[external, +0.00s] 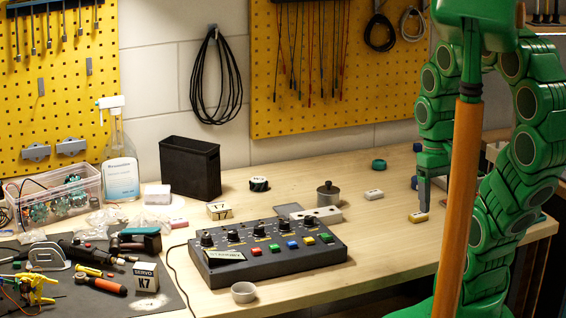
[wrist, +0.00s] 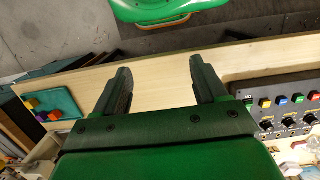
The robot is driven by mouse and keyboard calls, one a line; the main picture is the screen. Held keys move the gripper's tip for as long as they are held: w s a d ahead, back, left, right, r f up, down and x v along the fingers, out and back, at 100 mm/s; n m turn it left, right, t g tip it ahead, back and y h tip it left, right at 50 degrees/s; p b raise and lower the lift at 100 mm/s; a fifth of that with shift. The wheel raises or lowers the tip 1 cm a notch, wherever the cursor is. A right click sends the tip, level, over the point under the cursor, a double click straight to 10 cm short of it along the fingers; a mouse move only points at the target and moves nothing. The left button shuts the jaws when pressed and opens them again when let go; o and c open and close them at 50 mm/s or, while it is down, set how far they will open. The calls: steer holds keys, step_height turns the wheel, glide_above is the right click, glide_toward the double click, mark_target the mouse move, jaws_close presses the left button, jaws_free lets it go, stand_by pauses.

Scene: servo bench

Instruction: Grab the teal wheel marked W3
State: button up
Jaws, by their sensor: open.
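A small teal round piece (external: 378,164) that looks like a wheel lies on the bench near the back wall in the external view. No W3 mark can be read on it. My gripper (external: 423,205) points down above the right part of the bench, to the right of and nearer than the teal piece. In the wrist view my gripper (wrist: 160,70) is open, with only bare bench between its fingers. No wheel shows between or beside them.
The front right bench is clear. A teal tray (wrist: 60,101) holds coloured blocks.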

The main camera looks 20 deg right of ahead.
stand_by(0.4)
steer(key=o, duration=0.3)
steer(key=shift+w+r, duration=0.1)
steer(key=w+a+m+y, duration=0.2)
steer(key=w+a, duration=0.3)
steer(key=w, duration=0.4)
steer(key=w+a+m+y, duration=0.3)
steer(key=w+a, duration=0.2)
steer(key=w, duration=0.3)
steer(key=m+t+y, duration=0.2)
steer(key=m+y, duration=0.5)
steer(key=m, duration=0.3)
glide_toward(264, 179)
steer(key=s+a+r, duration=0.3)
steer(key=s, duration=0.3)
steer(key=s+a+r, duration=0.2)
steer(key=s, duration=0.4)
steer(key=w+d+f+m, duration=0.1)
steer(key=w+f, duration=0.1)
steer(key=w, duration=0.1)
steer(key=w+d+f+m+t, duration=0.1)
steer(key=w+f+m, duration=0.1)
steer(key=w, duration=0.2)
steer(key=w+d+f+m+t+y, duration=0.1)
steer(key=w+f, duration=0.1)
steer(key=w, duration=0.1)
steer(key=shift+w+d+f+m, duration=0.1)
steer(key=shift+w+f+m, duration=0.2)
steer(key=shift+w+m, duration=0.1)
steer(key=shift+x, duration=3.9)
